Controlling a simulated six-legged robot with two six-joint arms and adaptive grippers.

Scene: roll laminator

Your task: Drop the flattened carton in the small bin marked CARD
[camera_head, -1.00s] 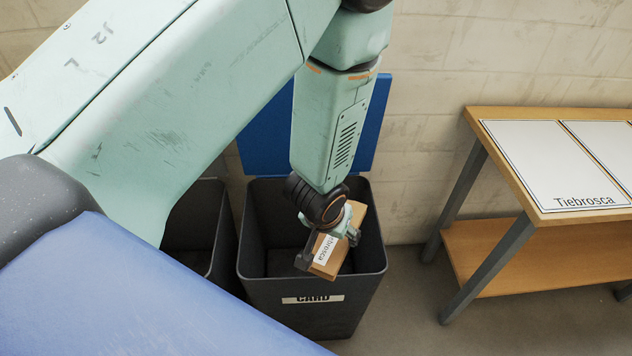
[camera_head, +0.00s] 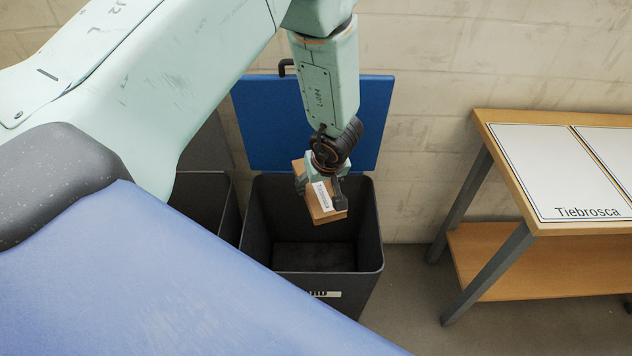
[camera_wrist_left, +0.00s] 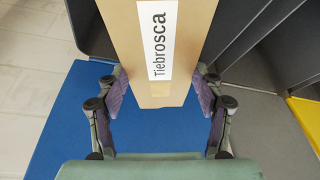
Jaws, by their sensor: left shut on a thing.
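The flattened carton (camera_head: 325,213) is a brown block with a white "Tiebrosca" label. My left gripper (camera_head: 320,190) is shut on it and holds it over the opening of the small dark grey bin (camera_head: 366,290), around rim height or above; I cannot tell exactly. The carton (camera_wrist_left: 160,92) also shows between the two finger pads in the left wrist view. The bin's white label (camera_head: 326,294) is partly hidden by a pale blue surface in front; only its last letters show. The bin's inside looks empty. My right gripper is not in view.
The bin's blue lid (camera_head: 270,125) stands open against the wall behind. Another dark bin (camera_head: 205,190) stands close on the left. A wooden table (camera_head: 482,125) with white panels stands on the right, with free floor between. A yellow edge (camera_wrist_left: 306,120) shows in the left wrist view.

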